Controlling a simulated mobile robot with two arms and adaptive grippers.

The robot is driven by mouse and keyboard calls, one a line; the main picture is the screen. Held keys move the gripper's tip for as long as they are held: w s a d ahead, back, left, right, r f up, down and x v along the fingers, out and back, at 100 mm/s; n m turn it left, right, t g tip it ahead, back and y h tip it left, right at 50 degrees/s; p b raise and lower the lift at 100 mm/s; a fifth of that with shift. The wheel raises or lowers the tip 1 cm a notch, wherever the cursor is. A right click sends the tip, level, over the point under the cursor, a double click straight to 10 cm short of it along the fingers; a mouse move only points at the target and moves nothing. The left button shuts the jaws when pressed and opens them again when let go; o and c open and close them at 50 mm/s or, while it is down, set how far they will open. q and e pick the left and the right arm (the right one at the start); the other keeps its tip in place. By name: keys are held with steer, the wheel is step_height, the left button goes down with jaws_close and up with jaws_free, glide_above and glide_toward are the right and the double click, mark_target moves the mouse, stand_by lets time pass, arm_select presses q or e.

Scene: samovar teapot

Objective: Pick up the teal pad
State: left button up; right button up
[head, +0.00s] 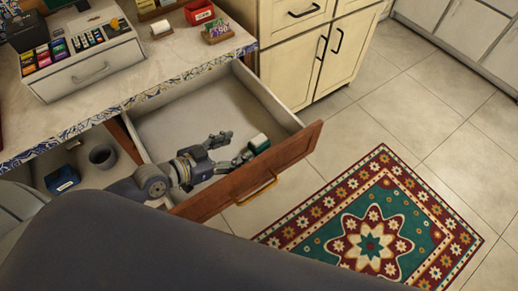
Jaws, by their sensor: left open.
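The teal pad (259,143) is a small block with a teal top and a pale side. It is in the open drawer (188,125), close to the drawer's wooden front panel. My left gripper (240,146) reaches into the drawer from the left. Its two fingers are spread apart and empty. The fingertips point at the pad from its left side, with the lower finger very near it. I cannot tell whether that finger touches the pad. My right gripper is not in view.
The drawer front (245,178) has a brass handle. The counter (95,98) above bears a cash register (85,73), a red box (199,13) and a card holder (217,33). A cup (102,156) and a blue tray (62,179) sit left of the drawer. A patterned rug (415,237) lies on the floor.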

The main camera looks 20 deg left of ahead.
mark_target(256, 141)
arm_select(q)
steer(key=shift+w+f+b, duration=0.15)
steer(key=shift+f+b, duration=0.15)
steer(key=shift+f, duration=0.5)
steer(key=x, duration=0.5)
steer(key=shift+w, duration=0.1)
steer(key=shift+a+x, duration=0.2)
steer(key=shift+x, duration=2.55)
steer(key=shift+w, duration=0.15)
steer(key=shift+a, duration=0.1)
steer(key=c, duration=1.1)
